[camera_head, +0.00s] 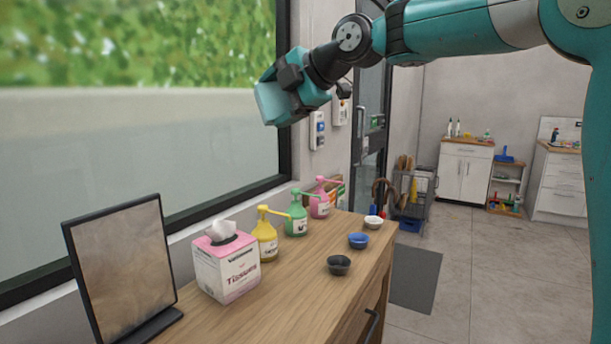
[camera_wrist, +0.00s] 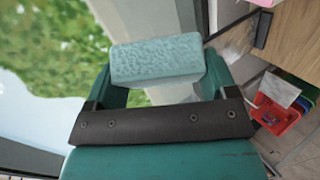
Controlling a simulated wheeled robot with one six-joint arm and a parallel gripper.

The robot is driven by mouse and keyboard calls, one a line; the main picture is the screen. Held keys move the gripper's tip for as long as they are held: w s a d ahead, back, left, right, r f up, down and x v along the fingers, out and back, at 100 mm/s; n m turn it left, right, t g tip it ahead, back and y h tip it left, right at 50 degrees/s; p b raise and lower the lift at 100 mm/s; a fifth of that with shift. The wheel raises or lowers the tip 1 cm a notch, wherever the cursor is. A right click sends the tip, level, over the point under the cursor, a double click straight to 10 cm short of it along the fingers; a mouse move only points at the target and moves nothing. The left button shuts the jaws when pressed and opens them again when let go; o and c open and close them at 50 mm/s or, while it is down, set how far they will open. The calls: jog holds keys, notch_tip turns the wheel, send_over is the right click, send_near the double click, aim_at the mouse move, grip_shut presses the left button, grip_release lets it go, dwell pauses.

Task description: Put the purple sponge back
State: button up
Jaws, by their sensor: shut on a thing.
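My gripper (camera_head: 287,97) is raised in front of the window, above the wooden counter. It is shut on a light teal sponge (camera_head: 270,103), held between its two fingers. The sponge also shows in the wrist view (camera_wrist: 157,58), a rough-faced block with a paler lower part. It looks teal, not purple; I see no purple sponge in either view. I cannot tell whether the sponge touches the window glass (camera_head: 190,155).
The wooden counter (camera_head: 300,303) holds a mirror (camera_head: 120,265), a tissue box (camera_head: 227,268), yellow (camera_head: 265,240), green (camera_head: 297,218) and pink (camera_head: 320,203) pump bottles, and black (camera_head: 339,265), blue (camera_head: 358,241) and white (camera_head: 373,223) bowls. Floor at right is open. A red bin (camera_wrist: 275,118) shows in the wrist view.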

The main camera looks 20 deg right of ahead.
notch_tip(320, 180, down, 11)
jog(key=s+m+g+h+p, duration=0.1)
jog(key=s+m+g, duration=0.1)
jog(key=m+g, duration=0.25)
jog(key=m+g+p, duration=0.2)
jog(key=m+g, duration=0.1)
jog(key=g, duration=0.2)
send_over(289, 331)
jog(key=d, duration=0.2)
notch_tip(289, 331, down, 10)
jog(key=shift+y, duration=0.3)
jog(key=f, duration=1.5)
jog(key=shift+s+f+p, duration=0.15)
jog(key=shift+s+p, duration=0.1)
jog(key=shift+p, duration=0.1)
jog(key=shift+f+p, duration=0.3)
jog(key=shift+f, duration=2.1)
jog(key=o, duration=0.8)
jog(key=shift+r, duration=0.1)
